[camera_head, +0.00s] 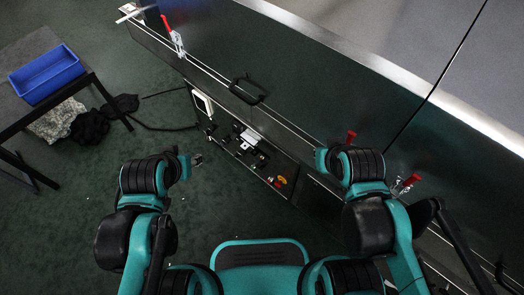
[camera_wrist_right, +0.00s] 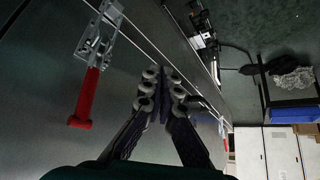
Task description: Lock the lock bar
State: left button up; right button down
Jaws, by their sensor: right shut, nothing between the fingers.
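The dryer's long dark steel side (camera_head: 300,85) runs diagonally across the head view. I cannot tell which part is the lock bar. In the right wrist view, a clamp with a red handle (camera_wrist_right: 86,97) is left of my right gripper (camera_wrist_right: 160,78), apart from it. That gripper is shut and empty in front of the steel side. My left gripper (camera_head: 196,160) hangs over the floor; its fingers are too small to judge.
A black handle (camera_head: 246,91) sticks out from the dryer's side. Below it is a control panel with buttons (camera_head: 279,181). A table with a blue bin (camera_head: 47,75) stands at the left, with cloths (camera_head: 57,119) beneath it. The green floor between is mostly clear.

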aim_at(260, 165)
jog(key=k+j+z, duration=0.1)
jog(key=j, duration=0.3)
jog(key=j+z, duration=0.15)
jog(key=j, duration=0.25)
jog(key=k+j+z, duration=0.1)
jog(key=j, duration=0.3)
jog(key=k, duration=0.1)
